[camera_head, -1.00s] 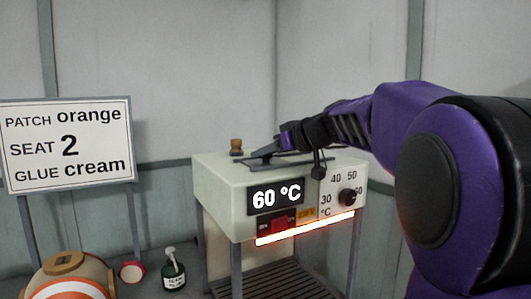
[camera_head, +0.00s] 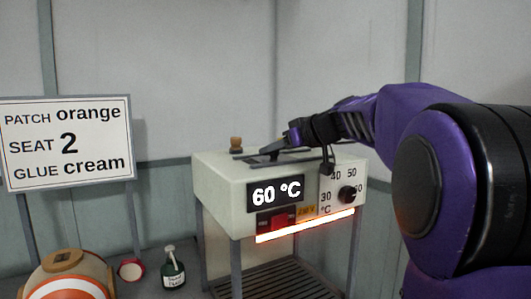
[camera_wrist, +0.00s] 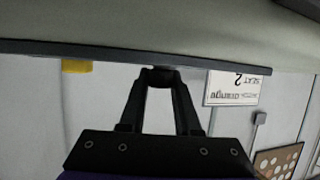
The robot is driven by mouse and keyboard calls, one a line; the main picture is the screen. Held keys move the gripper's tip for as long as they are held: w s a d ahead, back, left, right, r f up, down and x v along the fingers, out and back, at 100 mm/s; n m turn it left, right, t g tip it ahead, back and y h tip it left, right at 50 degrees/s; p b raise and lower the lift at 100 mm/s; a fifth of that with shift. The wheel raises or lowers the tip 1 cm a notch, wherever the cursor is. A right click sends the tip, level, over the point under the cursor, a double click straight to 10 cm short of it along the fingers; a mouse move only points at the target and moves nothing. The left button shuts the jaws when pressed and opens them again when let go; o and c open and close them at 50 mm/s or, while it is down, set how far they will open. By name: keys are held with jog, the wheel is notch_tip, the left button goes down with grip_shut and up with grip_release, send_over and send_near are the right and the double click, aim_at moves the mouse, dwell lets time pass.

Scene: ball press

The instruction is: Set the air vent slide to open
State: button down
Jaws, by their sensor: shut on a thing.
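The air vent slide (camera_head: 262,158) is a dark flat piece on top of the pale heater box (camera_head: 222,180). My gripper (camera_head: 284,148) reaches in from the right, low over the box top at the slide. In the wrist view my gripper (camera_wrist: 162,76) has its fingertips drawn together on a small dark knob (camera_wrist: 160,71) below a long dark edge. The knob appears to be the slide's handle. My fingers and wrist cover part of the slide, and I cannot read any open or closed mark.
The box front has a 60 °C display (camera_head: 276,194), a red switch (camera_head: 284,220) and a black dial (camera_head: 347,195). A bright strip (camera_head: 305,226) glows beneath. A brown knob (camera_head: 236,144) stands at the back left top. A sign (camera_head: 67,144) and a dark bottle (camera_head: 173,270) are left.

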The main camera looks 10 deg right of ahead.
aim_at(305, 156)
jog(key=w+d, duration=0.1)
jog(key=d, duration=0.2)
jog(key=w+d, duration=0.1)
jog(key=d, duration=0.2)
jog(key=w+d, duration=0.1)
jog(key=d, duration=0.2)
jog(key=shift+r, duration=0.15)
jog(key=shift+d, duration=0.1)
jog(key=c, duration=0.7)
grip_release()
jog(key=shift+d, duration=0.1)
jog(key=shift+o, duration=0.5)
jog(key=v, duration=1.7)
jog(key=shift+s, duration=0.3)
jog(key=shift+w, duration=0.1)
